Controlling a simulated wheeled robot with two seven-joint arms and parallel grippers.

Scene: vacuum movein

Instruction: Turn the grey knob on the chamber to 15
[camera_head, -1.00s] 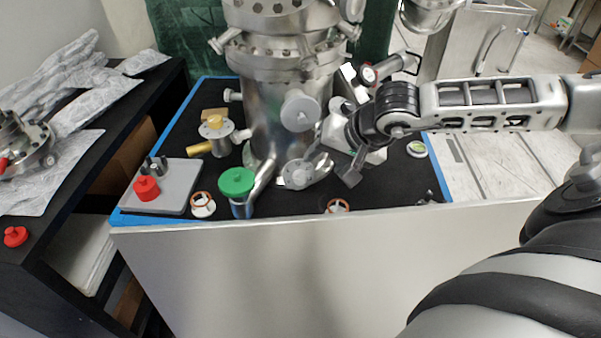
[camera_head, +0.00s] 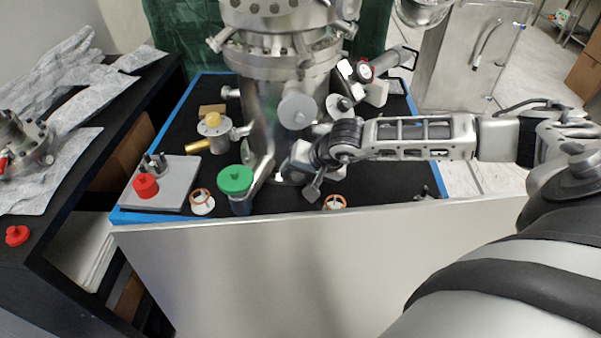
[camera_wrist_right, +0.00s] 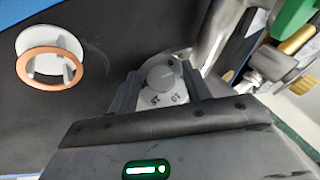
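The grey knob (camera_wrist_right: 162,74) sits on a pale plate with printed marks low on the chamber's side. The marks look upside down in the right wrist view, and I cannot read its setting surely. My right gripper (camera_wrist_right: 160,80) is open, with one finger on each side of the knob; I see no clear contact. In the head view my right gripper (camera_head: 285,174) is at the foot of the steel chamber (camera_head: 268,115) and hides the knob. My left gripper is not in view.
A green-capped part (camera_head: 235,181) stands left of my gripper. Orange-ringed white parts (camera_head: 202,203) lie near the bench's front edge. A grey tray (camera_head: 165,188) holds a red knob. A round grey disc (camera_head: 298,111) projects from the chamber above.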

